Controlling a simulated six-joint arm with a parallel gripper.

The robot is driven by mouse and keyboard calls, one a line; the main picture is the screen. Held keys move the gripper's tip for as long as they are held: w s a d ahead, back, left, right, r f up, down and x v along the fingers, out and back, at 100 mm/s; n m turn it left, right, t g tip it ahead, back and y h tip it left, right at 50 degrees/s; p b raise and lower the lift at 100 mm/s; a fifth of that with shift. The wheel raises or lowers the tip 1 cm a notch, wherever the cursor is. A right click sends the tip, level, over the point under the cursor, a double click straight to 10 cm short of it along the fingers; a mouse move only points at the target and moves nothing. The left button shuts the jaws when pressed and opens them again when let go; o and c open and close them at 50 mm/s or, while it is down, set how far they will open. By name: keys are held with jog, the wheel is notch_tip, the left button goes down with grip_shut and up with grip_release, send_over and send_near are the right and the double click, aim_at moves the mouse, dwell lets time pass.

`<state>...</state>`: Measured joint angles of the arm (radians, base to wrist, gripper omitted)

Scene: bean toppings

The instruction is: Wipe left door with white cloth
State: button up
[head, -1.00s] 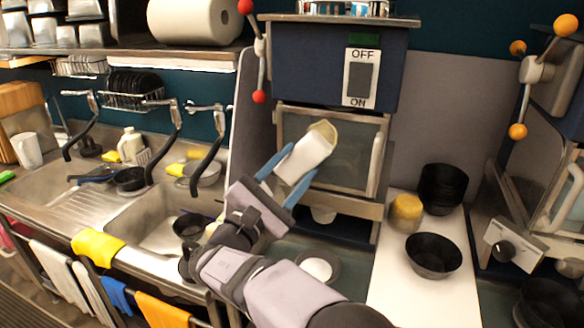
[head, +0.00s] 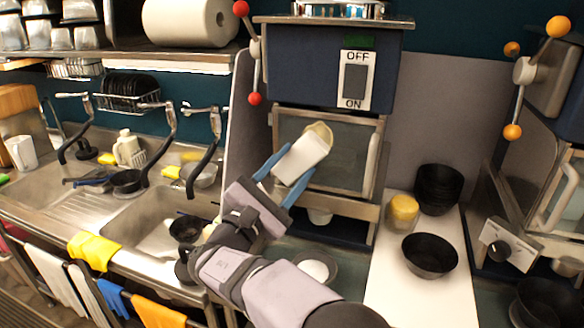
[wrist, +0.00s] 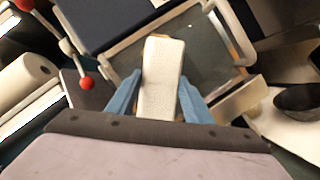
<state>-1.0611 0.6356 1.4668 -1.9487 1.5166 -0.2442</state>
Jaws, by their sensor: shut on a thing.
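My gripper (head: 280,177) is shut on the white cloth (head: 301,158), a pale, thick, block-like piece with a tan far end. The cloth also shows in the wrist view (wrist: 161,80) between the two blue fingers. The cloth tilts up to the right in front of the left door (head: 350,152), a glass door with a metal frame under the blue ON/OFF box. I cannot tell whether cloth and glass touch. The cloth and fingers hide the door's left part. The door's upright handle (head: 373,155) is on its right side.
A lever with red balls (head: 255,98) stands left of the door. Right of it, a white counter (head: 405,300) holds a yellow-topped jar (head: 403,213) and black bowls (head: 430,254). A second machine (head: 550,195) stands far right. Sinks (head: 150,222) lie left.

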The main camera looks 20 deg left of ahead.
aim_at(311, 168)
jog(key=shift+w, duration=0.7)
jog(key=shift+d+f+b, duration=0.15)
jog(key=shift+d+b, duration=0.65)
jog(key=shift+b, duration=0.1)
jog(key=shift+s+d+b, duration=0.1)
jog(key=shift+d+b, duration=0.6)
jog(key=shift+d, duration=0.35)
jog(key=shift+d+b, duration=1.1)
jog(key=shift+d, duration=0.1)
jog(key=shift+d+b, duration=0.4)
jog(key=shift+d, duration=0.2)
jog(key=shift+r, duration=0.25)
